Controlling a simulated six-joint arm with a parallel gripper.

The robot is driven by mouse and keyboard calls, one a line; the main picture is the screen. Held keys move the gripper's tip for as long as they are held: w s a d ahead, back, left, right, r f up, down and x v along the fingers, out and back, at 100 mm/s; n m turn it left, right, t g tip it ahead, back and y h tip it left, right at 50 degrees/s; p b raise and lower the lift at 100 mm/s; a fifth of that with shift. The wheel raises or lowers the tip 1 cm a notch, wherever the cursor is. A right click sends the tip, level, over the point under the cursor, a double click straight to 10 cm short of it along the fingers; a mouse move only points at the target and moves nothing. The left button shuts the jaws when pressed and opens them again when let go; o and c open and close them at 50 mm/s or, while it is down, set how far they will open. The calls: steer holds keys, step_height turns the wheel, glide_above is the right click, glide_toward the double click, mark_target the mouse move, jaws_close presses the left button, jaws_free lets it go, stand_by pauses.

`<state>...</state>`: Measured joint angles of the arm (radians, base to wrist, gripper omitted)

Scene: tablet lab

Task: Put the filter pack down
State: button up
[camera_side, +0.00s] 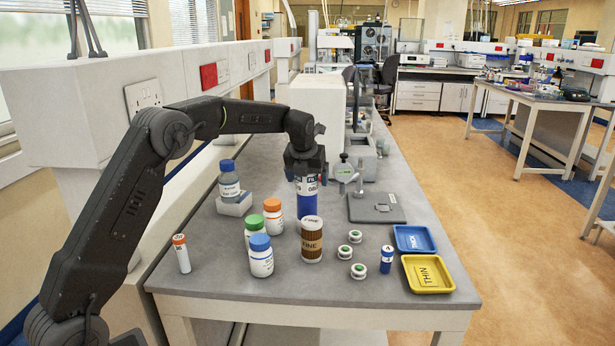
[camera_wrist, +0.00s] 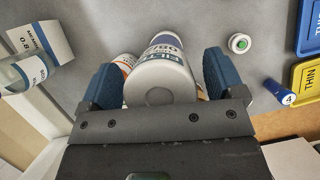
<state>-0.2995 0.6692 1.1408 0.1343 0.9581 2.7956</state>
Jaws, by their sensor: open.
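The filter pack (camera_side: 307,205) is an upright cylinder, blue below with a white lettered band. In the side view it is in the middle of the bench, just behind a brown jar marked FINE (camera_side: 312,243). Its foot is partly hidden by that jar, so its contact with the bench is hard to see. My gripper (camera_side: 306,172) points down over the top of the pack. In the wrist view the pale round end of the pack (camera_wrist: 160,82) lies between the two blue fingers of my gripper (camera_wrist: 161,76), which are open around it.
White bottles with orange (camera_side: 273,215), green (camera_side: 254,230) and blue (camera_side: 261,257) caps stand left of the pack. Small white-green spools (camera_side: 355,237), a blue battery (camera_side: 387,259), and blue (camera_side: 415,239) and yellow (camera_side: 427,274) trays lie right. A grey plate (camera_side: 376,208) lies behind.

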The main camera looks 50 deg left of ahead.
steer(key=s+d+r+n, duration=0.3)
steer(key=s+d+r, duration=0.15)
steer(key=r, duration=0.25)
steer(key=s+d+r+n, duration=0.2)
steer(key=s+d+r, duration=0.1)
steer(key=s+r, duration=0.3)
steer(key=s+d+f+n, duration=0.2)
steer(key=s+d+n, duration=0.2)
steer(key=s+n, duration=0.4)
steer(key=s+d+f+n+t+h, duration=0.1)
steer(key=s+d+f+n, duration=0.2)
steer(key=s+n, duration=0.5)
steer(key=s+d+f+n+t+h, duration=0.1)
steer(key=s+d+f+n, duration=0.1)
steer(key=s+d+n, duration=0.3)
steer(key=s+n, duration=0.3)
steer(key=s, duration=0.3)
steer(key=shift+s+d+f, duration=0.15)
steer(key=shift+s+f, duration=0.05)
steer(key=shift+f, duration=0.2)
